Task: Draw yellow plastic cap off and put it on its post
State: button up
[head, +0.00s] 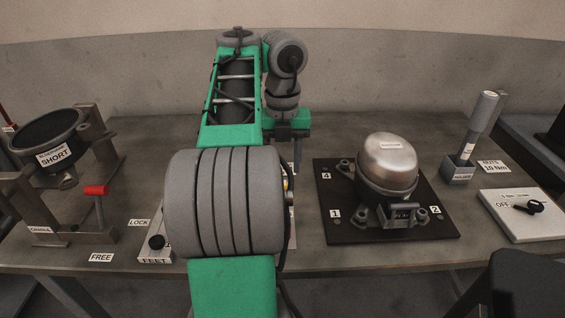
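A small yellow spot (286,184) shows at the right edge of my arm. It may be the yellow plastic cap or part of one, but my arm hides most of that place and I cannot tell. I cannot make out a cap post. A compressor (387,165) with a domed metal shell stands on a dark pallet (333,176) with numbered corners. No yellow cap is clear on the compressor. My gripper (299,165) points down left of the pallet, above the table, apart from the compressor. Its fingers are seen edge-on, so their opening does not show.
A grey holder (458,169) with an upright tool (480,122) and a white switch box (521,214) marked OFF stand at right. A tilted cradle with a dark bowl (48,140) and a red-handled lever (96,190) stand at left. The back right of the table is clear.

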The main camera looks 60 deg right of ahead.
notch_tip(320, 180, up, 3)
jog(key=shift+r+p, duration=0.1)
jog(key=shift+p, duration=0.75)
